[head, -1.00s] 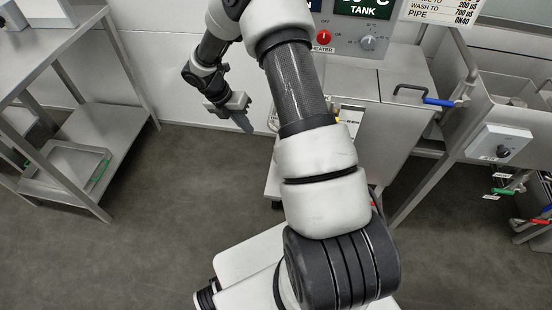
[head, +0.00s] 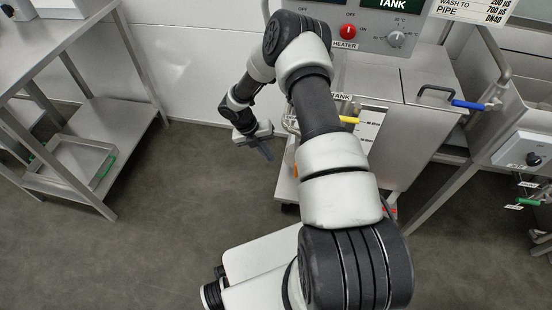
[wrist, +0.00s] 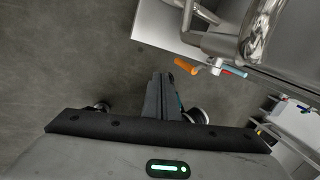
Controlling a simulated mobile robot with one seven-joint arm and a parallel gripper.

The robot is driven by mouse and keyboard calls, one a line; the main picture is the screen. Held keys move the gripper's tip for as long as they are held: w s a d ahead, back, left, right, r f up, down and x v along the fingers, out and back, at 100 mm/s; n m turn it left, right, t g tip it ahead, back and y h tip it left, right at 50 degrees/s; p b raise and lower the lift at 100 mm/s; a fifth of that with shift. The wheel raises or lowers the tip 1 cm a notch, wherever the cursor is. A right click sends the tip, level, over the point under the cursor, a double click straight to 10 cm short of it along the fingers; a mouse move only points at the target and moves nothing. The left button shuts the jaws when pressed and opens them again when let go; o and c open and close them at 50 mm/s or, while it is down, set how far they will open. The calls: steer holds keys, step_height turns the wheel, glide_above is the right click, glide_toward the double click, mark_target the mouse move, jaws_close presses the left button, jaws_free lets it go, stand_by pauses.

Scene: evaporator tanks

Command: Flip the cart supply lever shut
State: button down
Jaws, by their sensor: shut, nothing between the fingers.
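My gripper (head: 266,152) is shut and empty, pointing down in open air just left of the steel tank unit. In the wrist view its fingers (wrist: 160,92) lie together over bare floor. An orange handle (wrist: 186,66) sits beyond and right of the fingertips, apart from them, with a blue-and-red handle (wrist: 234,71) further right. In the head view a yellow lever (head: 348,119) is on the tank unit beside a TANK label, and a bit of orange (head: 296,171) shows behind my arm. I cannot read which lever is the cart supply.
A blue-handled lever (head: 469,105) and a green-handled one (head: 527,201) are to the right. A control panel (head: 372,28) with a red heater knob is above. A steel shelf (head: 100,135) holding a tray stands left. Grey floor between shelf and tank unit is clear.

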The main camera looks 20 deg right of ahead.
steer(key=s+d+f+b, duration=0.2)
steer(key=d+f, duration=0.4)
steer(key=f, duration=0.1)
steer(key=shift+s+d+f, duration=0.35)
steer(key=shift+f, duration=0.05)
